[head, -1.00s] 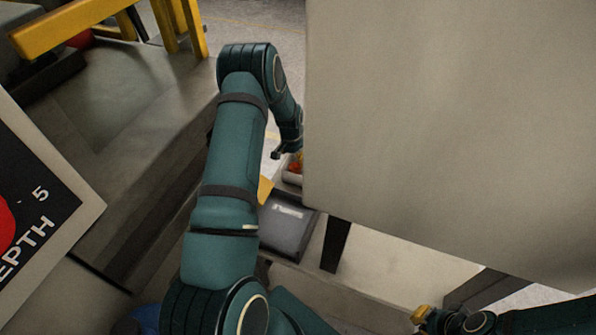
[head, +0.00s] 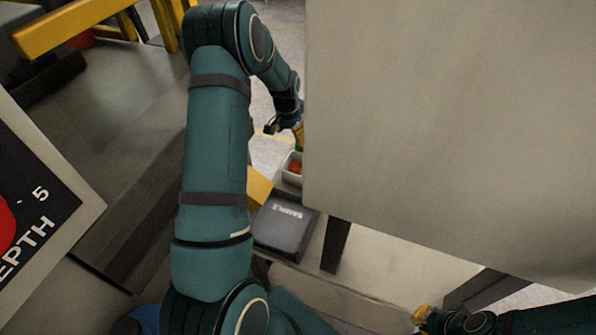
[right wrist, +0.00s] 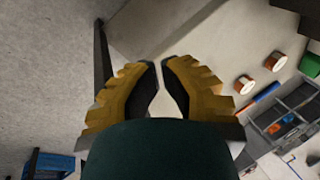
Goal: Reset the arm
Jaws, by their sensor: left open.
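My left arm (head: 213,150) is raised and bent, reaching away at the centre-left of the head view. Its gripper (head: 286,131) hangs beside the edge of a big beige panel, which hides part of it. The gripper is open, and I cannot see anything held in it. My right gripper (head: 424,317) shows only partly at the bottom right of the head view. In the right wrist view, its two yellow fingers with dark pads (right wrist: 160,82) are close together with a narrow gap. Nothing is visible between them.
The beige panel (head: 440,120) blocks the right of the head view. A dark box (head: 285,228) and a small tray (head: 290,176) with red items lie below the left gripper. The right wrist view shows two copper coils (right wrist: 243,84) (right wrist: 276,60) and a compartment bin (right wrist: 285,118).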

